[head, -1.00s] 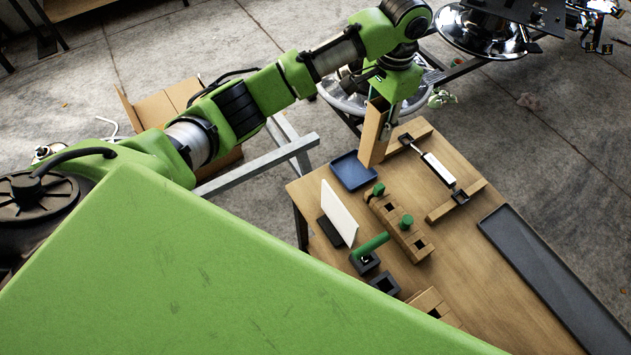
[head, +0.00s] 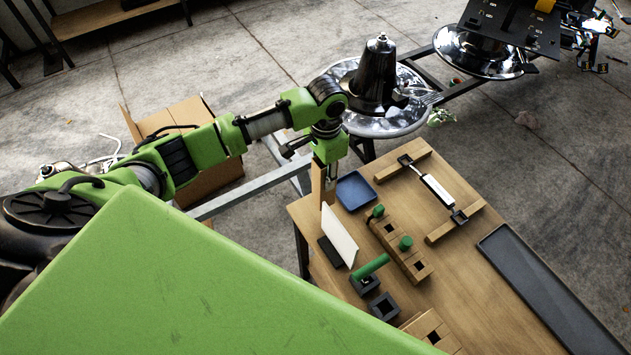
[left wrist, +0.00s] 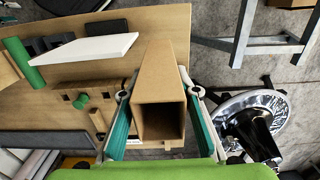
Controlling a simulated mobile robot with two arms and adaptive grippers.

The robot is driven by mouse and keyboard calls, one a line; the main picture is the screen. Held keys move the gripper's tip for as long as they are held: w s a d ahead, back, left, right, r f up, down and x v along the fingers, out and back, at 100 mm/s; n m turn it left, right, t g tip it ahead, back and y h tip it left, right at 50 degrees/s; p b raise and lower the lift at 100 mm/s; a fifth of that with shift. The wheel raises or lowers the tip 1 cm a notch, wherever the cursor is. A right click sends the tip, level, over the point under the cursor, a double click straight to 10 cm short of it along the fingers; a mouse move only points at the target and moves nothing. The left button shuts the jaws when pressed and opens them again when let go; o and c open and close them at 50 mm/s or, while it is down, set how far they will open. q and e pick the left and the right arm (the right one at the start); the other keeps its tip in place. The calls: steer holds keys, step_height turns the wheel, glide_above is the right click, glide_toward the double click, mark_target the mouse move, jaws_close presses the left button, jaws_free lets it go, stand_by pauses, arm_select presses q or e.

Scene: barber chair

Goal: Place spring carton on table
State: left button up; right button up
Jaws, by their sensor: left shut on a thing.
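The spring carton (head: 317,183) is a tall, narrow brown cardboard box. My left gripper (head: 328,160) is shut on it and holds it at the table's far left corner, left of the blue tray and behind the white panel. In the left wrist view the carton (left wrist: 160,75) stands between the teal fingers of my left gripper (left wrist: 160,125), with its near end open and dark inside. I cannot tell whether its far end touches the wooden table (head: 470,285). My right gripper is not in view.
On the table are a blue tray (head: 355,192), an upright white panel (head: 340,236), a wooden block rack (head: 405,252), a green handle (head: 371,266), a white-bodied tool on wooden supports (head: 437,190) and a long dark tray (head: 545,290). The right middle of the table is bare.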

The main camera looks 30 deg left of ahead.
mark_target(316, 186)
arm_select(q)
steer(key=shift+s+a+f, duration=0.25)
steer(key=shift+a+f, duration=0.2)
steer(key=shift+f, duration=0.3)
steer(key=f, duration=0.1)
steer(key=f+p, duration=0.1)
steer(key=a+f, duration=0.1)
steer(key=shift+s+f+p, duration=0.25)
steer(key=shift+f+p, duration=0.1)
steer(key=shift+p, duration=0.05)
steer(key=shift+f, duration=0.25)
steer(key=shift+f, duration=0.15)
steer(key=o, duration=1.1)
